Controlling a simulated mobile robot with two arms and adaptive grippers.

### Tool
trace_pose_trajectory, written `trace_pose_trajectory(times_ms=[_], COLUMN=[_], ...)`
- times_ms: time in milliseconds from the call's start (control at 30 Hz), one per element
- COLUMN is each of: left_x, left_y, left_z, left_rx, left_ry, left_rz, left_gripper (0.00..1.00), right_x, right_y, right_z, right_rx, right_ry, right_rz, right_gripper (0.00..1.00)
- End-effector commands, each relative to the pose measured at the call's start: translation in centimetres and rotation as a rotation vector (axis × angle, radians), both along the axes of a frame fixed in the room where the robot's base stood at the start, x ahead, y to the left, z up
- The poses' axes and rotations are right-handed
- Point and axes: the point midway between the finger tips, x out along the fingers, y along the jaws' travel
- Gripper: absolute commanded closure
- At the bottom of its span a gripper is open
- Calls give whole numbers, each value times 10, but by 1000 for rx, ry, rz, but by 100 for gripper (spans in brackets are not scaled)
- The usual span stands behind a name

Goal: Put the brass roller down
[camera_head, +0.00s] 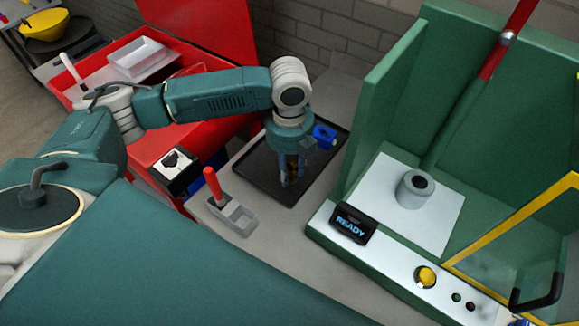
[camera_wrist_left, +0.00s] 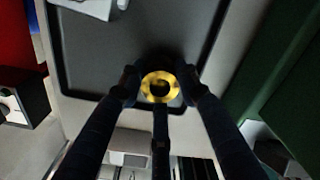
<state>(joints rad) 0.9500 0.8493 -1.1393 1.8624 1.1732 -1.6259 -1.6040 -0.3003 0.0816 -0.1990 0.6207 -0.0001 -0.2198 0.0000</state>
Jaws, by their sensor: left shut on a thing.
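The brass roller (camera_wrist_left: 160,87) shows in the left wrist view as a yellow ring with a dark bore, between the fingers of my left gripper (camera_wrist_left: 160,84). In the head view my left gripper (camera_head: 290,182) points down over the black tray (camera_head: 258,178), shut on the roller; the fingers mostly hide it. The black tray also shows in the left wrist view (camera_wrist_left: 85,55), below the roller. I cannot tell whether the roller touches the tray floor. My right gripper is not in view.
A blue part (camera_head: 324,131) lies at the tray's right side. Left of the tray are a red toolbox (camera_head: 165,140) and a grey holder with a red handle (camera_head: 234,217). A green press (camera_head: 365,130) with a READY display (camera_head: 353,223) stands to the right.

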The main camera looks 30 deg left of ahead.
Motion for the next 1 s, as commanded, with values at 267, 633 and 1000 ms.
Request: trace_pose_trajectory(times_ms=[267,633,1000], left_x=[0,0,2], left_y=[0,0,-1], left_z=[-1,-2,43], left_rx=[-1,0,-2], left_ry=[-1,0,-6], left_rz=[0,0,-1], left_gripper=[100,49,49], right_x=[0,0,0], right_y=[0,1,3], right_z=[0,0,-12], right_rx=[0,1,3], right_ry=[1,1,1], right_rz=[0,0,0], right_gripper=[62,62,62])
